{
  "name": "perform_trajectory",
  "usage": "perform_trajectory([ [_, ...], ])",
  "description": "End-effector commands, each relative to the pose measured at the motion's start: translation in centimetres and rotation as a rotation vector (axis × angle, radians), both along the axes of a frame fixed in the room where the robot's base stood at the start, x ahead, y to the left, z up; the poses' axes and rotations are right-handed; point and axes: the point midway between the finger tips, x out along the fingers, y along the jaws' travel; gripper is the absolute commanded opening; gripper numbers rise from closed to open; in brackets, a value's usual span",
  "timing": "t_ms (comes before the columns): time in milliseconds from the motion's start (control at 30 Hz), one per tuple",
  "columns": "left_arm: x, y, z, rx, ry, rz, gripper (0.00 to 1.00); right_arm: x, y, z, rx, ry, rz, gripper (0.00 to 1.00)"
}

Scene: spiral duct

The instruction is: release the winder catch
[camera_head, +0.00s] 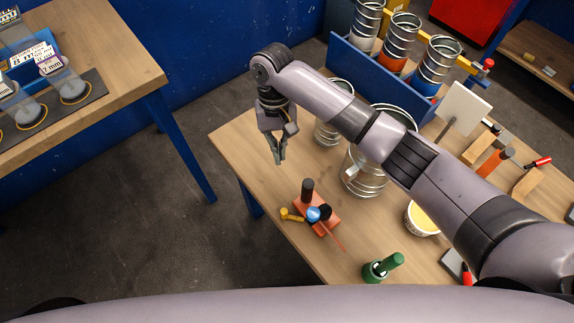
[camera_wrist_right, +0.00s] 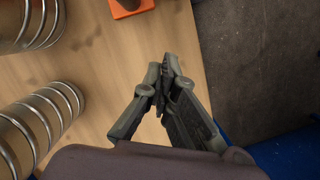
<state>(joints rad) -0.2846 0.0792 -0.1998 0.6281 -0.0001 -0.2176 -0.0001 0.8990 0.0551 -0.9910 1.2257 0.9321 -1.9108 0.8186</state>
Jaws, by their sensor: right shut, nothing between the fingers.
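A small orange-red device (camera_head: 322,222) lies on the wooden workbench (camera_head: 318,258). It carries a black upright post, a blue ball, a dark knob and a thin red rod, with a yellow handle at its left side. It may be the winder, but I cannot make out which part is the catch. Its orange edge also shows at the top of the right wrist view (camera_wrist_right: 132,8). My right gripper (camera_head: 279,160) is shut and empty near the bench's left edge, above and left of the device, apart from it. My left gripper is not in view.
Spiral ducts (camera_head: 334,125) stand beside and behind my right arm. A blue rack (camera_head: 372,82) holds more ducts at the back. A yellow-filled bowl (camera_head: 421,219), a green tool (camera_head: 383,268) and wooden-handled tools are to the right. Another table (camera_head: 110,65) stands at the left, with floor between.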

Motion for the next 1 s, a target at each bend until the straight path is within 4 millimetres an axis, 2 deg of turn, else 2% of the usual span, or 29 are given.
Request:
perform_trajectory([
  [167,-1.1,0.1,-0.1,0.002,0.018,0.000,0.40,0.0,0.0,0.0,0.001,0.000,0.001,0.00],
  [333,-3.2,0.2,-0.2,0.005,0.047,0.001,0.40,0.0,0.0,-0.1,0.001,0.000,0.001,0.00],
  [467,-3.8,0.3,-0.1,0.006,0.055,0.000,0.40,-0.2,0.0,-0.8,0.000,0.002,0.000,0.00],
  [567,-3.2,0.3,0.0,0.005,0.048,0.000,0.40,-0.6,-0.1,-2.2,0.000,0.003,0.000,0.00],
  [800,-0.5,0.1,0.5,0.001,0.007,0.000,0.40,-1.9,-0.3,-7.1,-0.003,0.003,0.000,0.00],
  [933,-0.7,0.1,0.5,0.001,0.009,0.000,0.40,-2.6,-0.3,-9.7,-0.001,0.002,0.000,0.00],
  [1000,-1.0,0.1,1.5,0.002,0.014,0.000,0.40,-3.7,-0.5,-9.4,0.001,0.000,0.003,0.00],
])
